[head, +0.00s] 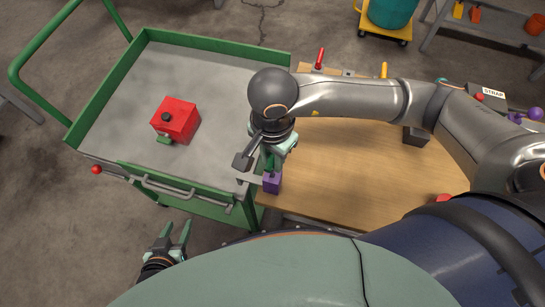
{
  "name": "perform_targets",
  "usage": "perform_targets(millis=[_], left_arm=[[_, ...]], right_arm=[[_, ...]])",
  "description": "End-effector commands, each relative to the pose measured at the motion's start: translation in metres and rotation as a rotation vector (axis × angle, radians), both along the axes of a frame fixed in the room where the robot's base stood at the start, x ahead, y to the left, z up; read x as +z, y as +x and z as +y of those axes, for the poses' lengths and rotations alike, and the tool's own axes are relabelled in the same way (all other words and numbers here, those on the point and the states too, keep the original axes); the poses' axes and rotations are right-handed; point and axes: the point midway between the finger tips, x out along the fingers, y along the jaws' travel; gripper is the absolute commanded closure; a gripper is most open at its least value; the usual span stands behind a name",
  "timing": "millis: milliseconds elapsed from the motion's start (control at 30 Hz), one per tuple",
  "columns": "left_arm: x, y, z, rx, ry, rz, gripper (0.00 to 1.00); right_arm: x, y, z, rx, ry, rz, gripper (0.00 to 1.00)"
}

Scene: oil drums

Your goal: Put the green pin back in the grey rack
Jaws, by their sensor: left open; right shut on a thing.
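My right gripper (274,157) comes in from the right and points down over the left end of the wooden tabletop. It is shut on a narrow dark green thing, which looks like the green pin (269,162), mostly hidden by the fingers. A purple block (271,183) shows just below the fingertips; I cannot tell whether they touch. Grey metal, possibly part of the grey rack (348,72), shows at the table's back edge between a red and a yellow upright handle. My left gripper (180,238) is open and empty, low in front of the cart.
A green cart (197,41) with a grey bed stands left of the wooden table (350,175). A dark block (415,137) sits at the table's right. The table's middle is clear.

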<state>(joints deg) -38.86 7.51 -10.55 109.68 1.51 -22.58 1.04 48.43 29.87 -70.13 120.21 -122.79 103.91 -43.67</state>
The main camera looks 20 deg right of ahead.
Motion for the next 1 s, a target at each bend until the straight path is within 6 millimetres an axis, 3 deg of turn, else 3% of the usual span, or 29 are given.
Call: perform_targets(millis=[500,1000], left_arm=[[0.02,0.0,0.0,0.0,0.0,0.0,0.5],[0.024,0.0,0.0,0.0,0.0,0.001,0.5]], right_arm=[[0.038,0.0,0.0,0.0,0.0,-0.001,1.0],[0.047,0.001,0.0,0.0,0.0,-0.002,1.0]])
